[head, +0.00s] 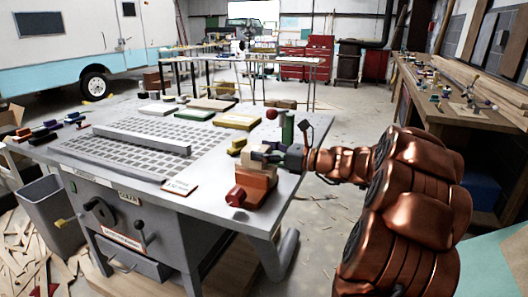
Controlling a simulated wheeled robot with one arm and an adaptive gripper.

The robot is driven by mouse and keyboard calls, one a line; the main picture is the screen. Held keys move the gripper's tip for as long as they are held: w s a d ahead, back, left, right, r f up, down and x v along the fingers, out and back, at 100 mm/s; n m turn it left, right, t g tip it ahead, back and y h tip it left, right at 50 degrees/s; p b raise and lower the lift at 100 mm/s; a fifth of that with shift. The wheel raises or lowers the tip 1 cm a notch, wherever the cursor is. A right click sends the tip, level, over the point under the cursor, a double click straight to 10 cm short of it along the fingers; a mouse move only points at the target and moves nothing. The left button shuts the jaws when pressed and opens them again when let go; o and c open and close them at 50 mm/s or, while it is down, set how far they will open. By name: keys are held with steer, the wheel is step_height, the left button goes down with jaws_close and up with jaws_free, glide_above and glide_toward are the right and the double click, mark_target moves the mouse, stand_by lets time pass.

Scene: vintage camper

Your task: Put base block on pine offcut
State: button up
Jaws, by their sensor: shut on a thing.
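My gripper (270,155) is at the right part of the grey machine table, reaching in from the right. It is shut on a small pale wood-coloured block (249,159), which I take to be the base block. An orange block (256,178) is just below it; I cannot tell whether the two touch. A flat light-brown piece with markings (180,187) lies at the table's front edge, left of the gripper. It may be the pine offcut, but I cannot tell for sure.
The grey table (90,154) has a slotted top with a long grey bar (142,138). A red cylinder (236,196) is near the front corner. A green cylinder (287,126) stands behind the gripper. Coloured boards (194,114) lie at the back. A grey bin (50,213) stands at left.

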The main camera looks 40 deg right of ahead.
steer(key=shift+f, duration=0.1)
steer(key=o, duration=1.2)
steer(key=shift+s+d, duration=0.15)
steer(key=shift+s, duration=0.05)
steer(key=v, duration=1.1)
steer(key=shift+s+d, duration=0.15)
steer(key=shift+s, duration=0.1)
